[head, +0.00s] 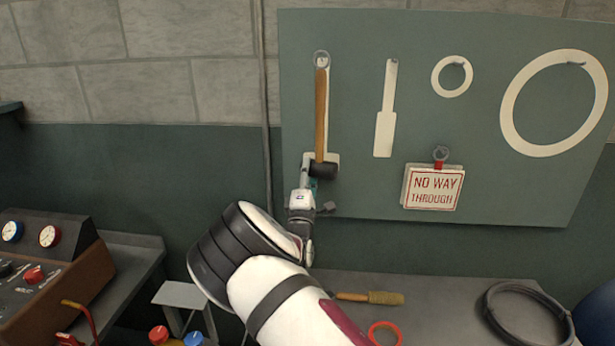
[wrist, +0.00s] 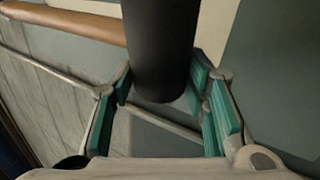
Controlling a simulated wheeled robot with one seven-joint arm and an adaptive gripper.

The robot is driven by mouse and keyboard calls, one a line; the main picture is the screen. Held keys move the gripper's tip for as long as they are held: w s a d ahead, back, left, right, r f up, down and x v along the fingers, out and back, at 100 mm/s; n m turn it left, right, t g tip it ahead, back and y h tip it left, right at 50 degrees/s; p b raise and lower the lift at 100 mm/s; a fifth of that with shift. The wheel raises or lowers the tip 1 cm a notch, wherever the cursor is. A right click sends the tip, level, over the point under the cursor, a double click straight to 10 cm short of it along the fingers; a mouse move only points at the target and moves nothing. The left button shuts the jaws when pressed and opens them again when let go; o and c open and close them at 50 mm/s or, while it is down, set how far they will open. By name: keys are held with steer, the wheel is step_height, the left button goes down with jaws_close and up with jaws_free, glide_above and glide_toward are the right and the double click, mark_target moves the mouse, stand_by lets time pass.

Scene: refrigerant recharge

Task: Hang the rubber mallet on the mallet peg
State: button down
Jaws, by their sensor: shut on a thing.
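The rubber mallet (head: 320,115) is upright in front of the grey pegboard, wooden handle up and black head (head: 323,171) down. It lies over its pale outline (head: 333,159). The handle's top end is at the mallet peg (head: 321,58); I cannot tell whether it is on the peg or just in front of it. My gripper (head: 312,185) is below the head and shut on it. In the wrist view, the black head (wrist: 160,45) is between the green finger pads, and part of the handle (wrist: 70,20) shows at upper left.
A "NO WAY THROUGH" sign (head: 433,188) hangs on the board (head: 480,105). Slim tool, small ring and large ring outlines are empty. On the bench below lie a wooden-handled tool (head: 370,297), a red ring (head: 385,333) and a black hose coil (head: 528,315). A gauge unit (head: 45,270) stands at left.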

steer(key=shift+w+b, duration=1)
steer(key=shift+w, duration=0.65)
steer(key=shift+s, duration=0.15)
steer(key=shift+w+d+f+b, duration=0.1)
steer(key=shift+w+f+b, duration=0.35)
steer(key=shift+w+b, duration=0.3)
stand_by(0.5)
steer(key=shift+d+f, duration=0.1)
steer(key=shift+f, duration=0.3)
stand_by(0.8)
steer(key=c, duration=1.1)
jaws_free()
steer(key=shift+w, duration=0.1)
steer(key=shift+o, duration=1.3)
steer(key=shift+w+f, duration=0.15)
steer(key=shift+f, duration=0.05)
steer(key=shift+r, duration=0.1)
